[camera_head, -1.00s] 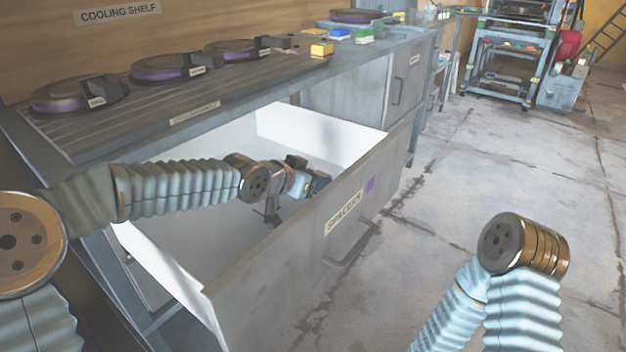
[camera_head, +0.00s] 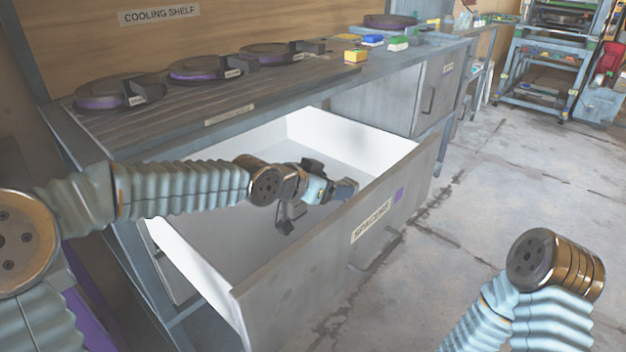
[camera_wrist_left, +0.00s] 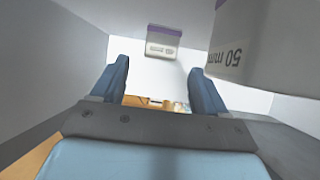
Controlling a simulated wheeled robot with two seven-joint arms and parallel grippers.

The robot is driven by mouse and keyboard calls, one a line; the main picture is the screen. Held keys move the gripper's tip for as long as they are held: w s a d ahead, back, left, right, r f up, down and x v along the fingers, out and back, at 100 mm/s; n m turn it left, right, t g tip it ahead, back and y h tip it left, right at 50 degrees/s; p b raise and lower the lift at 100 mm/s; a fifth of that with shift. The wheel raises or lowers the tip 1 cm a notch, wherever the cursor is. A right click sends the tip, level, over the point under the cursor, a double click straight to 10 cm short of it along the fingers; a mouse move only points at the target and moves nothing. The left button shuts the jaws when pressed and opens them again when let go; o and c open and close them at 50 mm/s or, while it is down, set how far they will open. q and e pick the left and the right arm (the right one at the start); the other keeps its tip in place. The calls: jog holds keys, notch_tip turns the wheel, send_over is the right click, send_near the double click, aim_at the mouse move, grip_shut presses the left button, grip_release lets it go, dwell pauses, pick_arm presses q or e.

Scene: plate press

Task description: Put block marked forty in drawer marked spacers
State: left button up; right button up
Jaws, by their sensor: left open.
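The drawer marked SPACERS (camera_head: 300,262) is pulled open, with a label and a purple square on its front. My left gripper (camera_head: 345,188) reaches over its white inside, close to the front panel. In the left wrist view my left gripper (camera_wrist_left: 160,68) is open, with nothing between its blue fingers. Beyond the fingertips is a small grey block (camera_wrist_left: 163,43) with a purple edge; its label is too small to read. A larger-looking grey block marked 50 mm (camera_wrist_left: 262,45) is nearer, at the upper right, upside down. I cannot see either block in the head view. My right gripper is out of view.
Above the drawer is a bench with several dark round plates with purple undersides (camera_head: 118,94). A yellow block (camera_head: 356,56), a blue one and a green one stand toward its far end. Open floor lies at the right.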

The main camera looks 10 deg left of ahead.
pick_arm(q)
jog(key=p+v, duration=0.2)
jog(key=v, duration=0.3)
jog(key=shift+s+a+r, duration=0.15)
jog(key=shift+a+r, duration=0.05)
jog(key=shift+r, duration=0.05)
jog(key=shift+p+v, duration=0.65)
jog(key=shift+v, duration=0.4)
